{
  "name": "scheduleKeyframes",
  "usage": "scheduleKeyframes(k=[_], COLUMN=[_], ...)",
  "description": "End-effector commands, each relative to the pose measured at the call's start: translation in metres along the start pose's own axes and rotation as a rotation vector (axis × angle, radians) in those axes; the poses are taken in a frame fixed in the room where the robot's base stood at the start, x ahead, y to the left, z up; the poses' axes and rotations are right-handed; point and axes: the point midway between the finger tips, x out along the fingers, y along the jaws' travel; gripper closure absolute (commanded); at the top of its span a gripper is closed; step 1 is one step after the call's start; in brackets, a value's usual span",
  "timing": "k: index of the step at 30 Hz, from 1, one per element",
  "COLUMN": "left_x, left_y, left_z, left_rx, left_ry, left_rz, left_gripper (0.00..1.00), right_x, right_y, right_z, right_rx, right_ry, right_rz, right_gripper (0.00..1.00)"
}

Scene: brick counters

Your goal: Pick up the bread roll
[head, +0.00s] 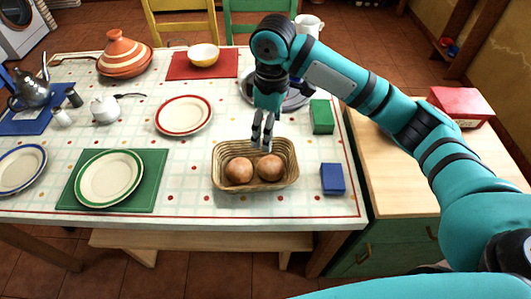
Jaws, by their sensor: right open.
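Two brown bread rolls lie side by side in a wicker basket (256,186) near the front of the tiled table. One is the left bread roll (239,170), the other the right bread roll (270,168). My right gripper (262,146) points down at the back part of the basket, just behind and above the rolls. Its fingers are apart with nothing between them. I cannot tell whether the fingertips touch the basket. My left gripper is not in view.
A green box (322,117) and a blue box (332,179) stand right of the basket. A red-rimmed plate (184,115) lies to its left. A metal tray (290,98) is behind my gripper. A wooden counter (395,180) with a red box (461,106) is at right.

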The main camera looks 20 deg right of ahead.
Motion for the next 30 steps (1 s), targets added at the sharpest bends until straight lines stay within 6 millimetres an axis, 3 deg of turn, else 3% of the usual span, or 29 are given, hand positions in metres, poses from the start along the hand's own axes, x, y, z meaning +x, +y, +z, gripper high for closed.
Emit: scheduleKeyframes(k=[2,5,15,21,30], left_x=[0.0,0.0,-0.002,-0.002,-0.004], left_y=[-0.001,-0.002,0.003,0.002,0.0], left_z=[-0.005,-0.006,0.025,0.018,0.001], left_rx=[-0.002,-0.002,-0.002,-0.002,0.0], left_ry=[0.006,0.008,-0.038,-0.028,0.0], left_rz=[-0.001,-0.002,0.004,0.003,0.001], left_gripper=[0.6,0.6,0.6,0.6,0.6], right_x=[-0.007,-0.002,0.07,0.102,0.127], right_y=[0.006,0.008,0.008,0.008,0.009], right_z=[0.002,0.004,0.005,0.005,0.005], right_rx=[0.006,0.01,0.011,0.009,0.009], right_ry=[-0.014,-0.022,-0.022,-0.02,-0.021], right_rz=[0.005,0.003,0.003,0.004,0.004], right_gripper=[0.23,0.23,0.23,0.23,0.23])
